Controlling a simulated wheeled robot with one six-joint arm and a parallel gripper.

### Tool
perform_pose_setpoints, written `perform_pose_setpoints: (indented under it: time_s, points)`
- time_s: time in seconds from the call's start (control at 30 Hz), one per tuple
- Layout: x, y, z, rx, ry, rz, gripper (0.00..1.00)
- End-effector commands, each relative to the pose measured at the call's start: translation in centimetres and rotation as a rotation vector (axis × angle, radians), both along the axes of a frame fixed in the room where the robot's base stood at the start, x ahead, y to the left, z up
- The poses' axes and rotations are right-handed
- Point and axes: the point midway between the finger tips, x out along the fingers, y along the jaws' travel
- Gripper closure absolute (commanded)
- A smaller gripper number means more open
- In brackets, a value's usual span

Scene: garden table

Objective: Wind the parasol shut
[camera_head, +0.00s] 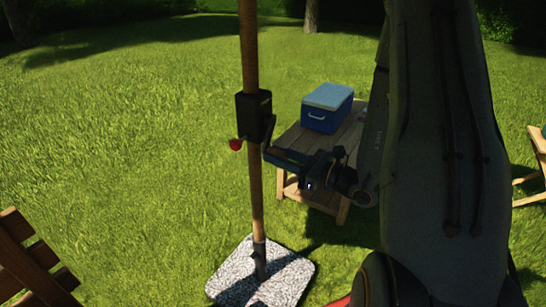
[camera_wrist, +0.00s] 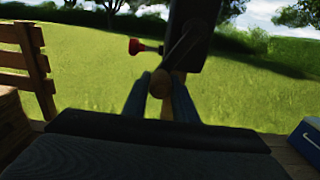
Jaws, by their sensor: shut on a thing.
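The parasol's wooden pole (camera_head: 250,60) stands upright, with a black crank housing (camera_head: 250,118) on it. The housing also shows dark at the top of the wrist view (camera_wrist: 192,40). A crank arm hangs down from the housing's right side. My gripper (camera_head: 268,152) reaches the crank's lower end from the right. In the wrist view, my gripper's two blue fingers (camera_wrist: 159,97) are shut on the round wooden crank knob (camera_wrist: 160,82). A red knob (camera_head: 236,145) sticks out left of the housing. The parasol's canopy is out of view.
A speckled stone base (camera_head: 225,283) holds the pole. A low wooden table (camera_head: 325,150) with a blue cool box (camera_head: 328,112) stands behind my gripper. Wooden chairs (camera_head: 30,262) show at the left and right edges. Open grass lies to the left.

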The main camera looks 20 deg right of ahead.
Motion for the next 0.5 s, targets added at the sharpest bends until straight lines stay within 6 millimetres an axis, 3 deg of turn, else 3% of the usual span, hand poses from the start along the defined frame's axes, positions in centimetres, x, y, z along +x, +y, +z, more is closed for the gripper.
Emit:
perform_pose_setpoints:
  time_s: [0.23, 0.5]
  points:
    - [1.7, -2.2, -1.0, -0.002, -0.003, -0.002, 0.96]
    - [3.5, -4.4, -0.9, -0.002, -0.004, -0.002, 0.96]
